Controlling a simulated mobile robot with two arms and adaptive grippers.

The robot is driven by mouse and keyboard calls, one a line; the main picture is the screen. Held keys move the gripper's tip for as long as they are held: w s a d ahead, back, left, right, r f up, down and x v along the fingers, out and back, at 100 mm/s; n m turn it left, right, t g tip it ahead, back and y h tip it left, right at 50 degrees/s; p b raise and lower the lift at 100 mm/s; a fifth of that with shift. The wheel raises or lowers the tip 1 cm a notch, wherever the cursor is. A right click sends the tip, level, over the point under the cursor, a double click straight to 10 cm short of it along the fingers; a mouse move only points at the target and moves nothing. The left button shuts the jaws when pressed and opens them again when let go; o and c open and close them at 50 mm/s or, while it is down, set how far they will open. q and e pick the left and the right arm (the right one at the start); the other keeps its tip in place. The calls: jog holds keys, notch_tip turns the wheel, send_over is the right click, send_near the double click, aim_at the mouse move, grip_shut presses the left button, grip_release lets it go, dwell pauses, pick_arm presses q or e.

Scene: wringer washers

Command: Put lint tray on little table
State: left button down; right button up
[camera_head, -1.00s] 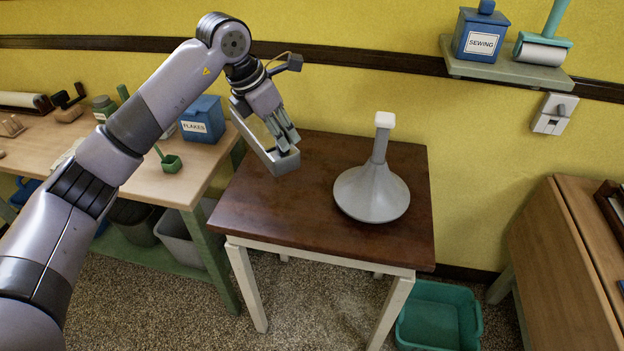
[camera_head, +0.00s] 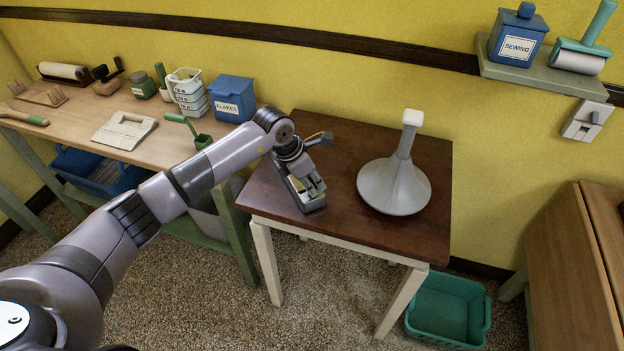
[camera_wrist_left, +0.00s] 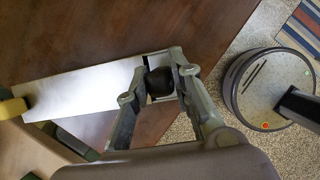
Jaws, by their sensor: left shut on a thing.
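The lint tray is a long, narrow grey tray (camera_head: 313,204) at the left part of the little table's dark brown top (camera_head: 345,235). It is partly hidden by my left gripper (camera_head: 309,187). In the left wrist view the tray (camera_wrist_left: 85,90) is a pale strip reaching left from the fingers, over the brown wood. My left gripper (camera_wrist_left: 160,78) is shut on the tray at its black knob (camera_wrist_left: 160,83). The tray looks low at the tabletop; whether it touches I cannot tell. My right gripper is not in view.
A grey funnel-shaped plunger (camera_head: 394,187) stands on the little table, right of the tray. A workbench (camera_head: 165,152) with a blue flakes box (camera_head: 231,98) and a green scoop (camera_head: 202,141) is at left. A teal bin (camera_head: 449,310) sits on the floor. The table's front right is clear.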

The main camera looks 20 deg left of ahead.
pick_arm(q)
jog(key=shift+f, duration=0.2)
jog(key=c, duration=1.4)
grip_release()
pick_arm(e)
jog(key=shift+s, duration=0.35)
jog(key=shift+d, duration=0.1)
pick_arm(q)
jog(key=b+v, duration=0.4)
jog(key=v, duration=0.8)
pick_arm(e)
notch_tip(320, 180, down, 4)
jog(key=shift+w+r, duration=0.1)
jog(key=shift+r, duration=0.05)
